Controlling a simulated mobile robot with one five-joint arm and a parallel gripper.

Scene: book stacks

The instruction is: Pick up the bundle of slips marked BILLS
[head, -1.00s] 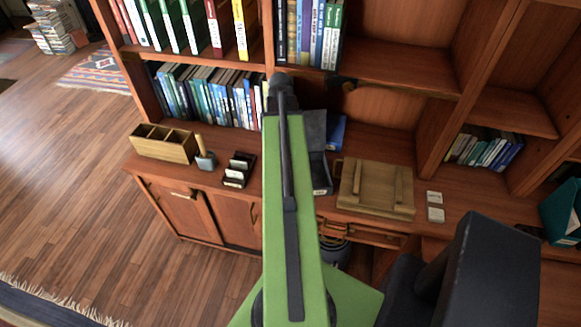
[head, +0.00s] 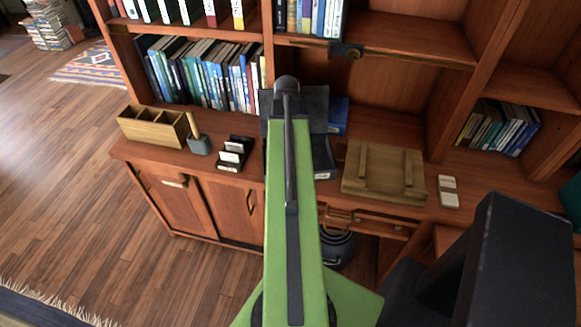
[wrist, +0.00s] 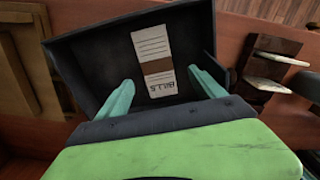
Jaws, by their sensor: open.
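The bundle of slips marked BILLS (wrist: 154,52) is pale with ruled lines and a brown band. It lies inside an open dark box (wrist: 85,68) in the wrist view. My gripper (wrist: 161,80) is open, its two teal fingers spread on either side of the bundle's lower end, with nothing between them gripped. How far the fingertips are above the bundle is hard to tell. In the head view the dark box (head: 322,168) stands open on the desk, partly behind my green arm, which hides the gripper and bundle there.
A dark card rack (head: 234,153) and a wooden organizer (head: 150,127) stand to the left. Bookshelves rise behind the desk.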

